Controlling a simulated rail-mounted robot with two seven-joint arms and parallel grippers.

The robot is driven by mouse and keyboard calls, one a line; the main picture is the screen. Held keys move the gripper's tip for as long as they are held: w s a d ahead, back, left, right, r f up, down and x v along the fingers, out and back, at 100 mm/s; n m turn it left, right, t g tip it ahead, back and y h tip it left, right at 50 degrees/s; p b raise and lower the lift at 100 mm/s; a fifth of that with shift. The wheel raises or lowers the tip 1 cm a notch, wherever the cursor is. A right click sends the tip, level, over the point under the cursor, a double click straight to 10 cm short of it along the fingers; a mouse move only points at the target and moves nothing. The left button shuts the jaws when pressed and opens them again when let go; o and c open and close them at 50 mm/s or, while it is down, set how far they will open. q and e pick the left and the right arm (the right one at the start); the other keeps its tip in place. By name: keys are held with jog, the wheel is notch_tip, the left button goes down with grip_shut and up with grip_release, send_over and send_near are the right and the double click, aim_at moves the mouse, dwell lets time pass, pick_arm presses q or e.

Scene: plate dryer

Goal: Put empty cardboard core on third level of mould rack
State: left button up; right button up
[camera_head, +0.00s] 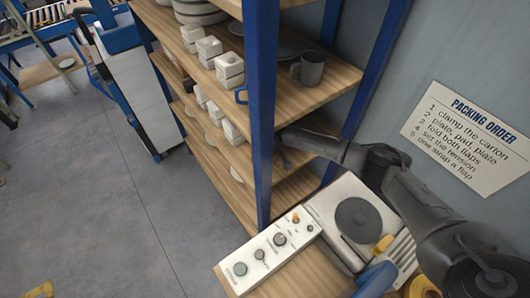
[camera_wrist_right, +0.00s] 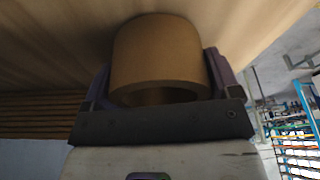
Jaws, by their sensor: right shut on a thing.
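The mould rack (camera_head: 262,100) has blue posts and several wooden shelves in the head view. My right arm comes in from the right and reaches in between two of its shelves, below the shelf with the grey mug. In the right wrist view my right gripper (camera_wrist_right: 158,75) is shut on the brown cardboard core (camera_wrist_right: 158,50), a short hollow tube with one open end facing the camera. A wooden surface lies close to the core; I cannot tell whether they touch. The core is hidden in the head view, behind the post and shelf. My left gripper is not in view.
White moulds (camera_head: 230,68) stand along the left of the shelves, and a grey mug (camera_head: 308,68) stands on an upper one. A control box (camera_head: 268,255) and a machine with a round dark plate (camera_head: 358,219) stand below my arm. A packing sign (camera_head: 470,135) hangs on the wall.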

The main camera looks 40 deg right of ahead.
jog(key=shift+f, duration=0.1)
jog(key=o, duration=0.8)
jog(key=shift+c, duration=0.2)
jog(key=shift+r, duration=0.3)
jog(key=v, duration=0.2)
jog(key=shift+s+r, duration=0.15)
jog(key=shift+r, duration=0.1)
jog(key=s+d+b, duration=0.1)
jog(key=s, duration=1.1)
jog(key=shift+d, duration=0.3)
jog(key=shift+r, duration=0.1)
